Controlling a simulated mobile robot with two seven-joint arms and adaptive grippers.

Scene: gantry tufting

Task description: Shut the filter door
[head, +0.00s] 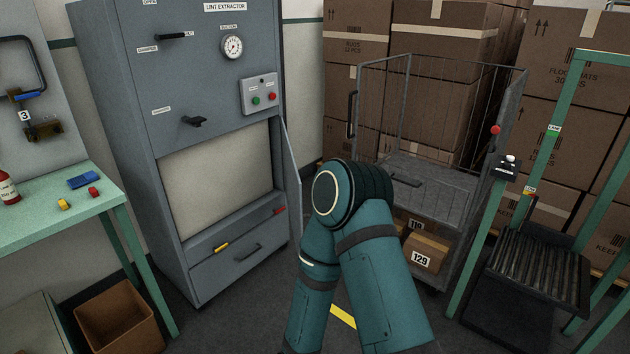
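The grey lint extractor cabinet (120,70) stands left of centre. Its large front opening shows a pale filter panel (215,180). The filter door (292,170) stands open at the right side of the opening and is seen almost edge-on. One of my teal arms rises from the bottom centre, its bent joint in front of and to the right of the door. A gap shows between that joint and the door in the picture. Neither gripper is in view.
A grey wire cage trolley (480,110) with boxes stands right of centre, before stacked cartons (440,60). A green frame with a roller stand (535,265) is at right. A green table (50,210) and an open brown box (118,315) are at left. A drawer (240,265) lies below the opening.

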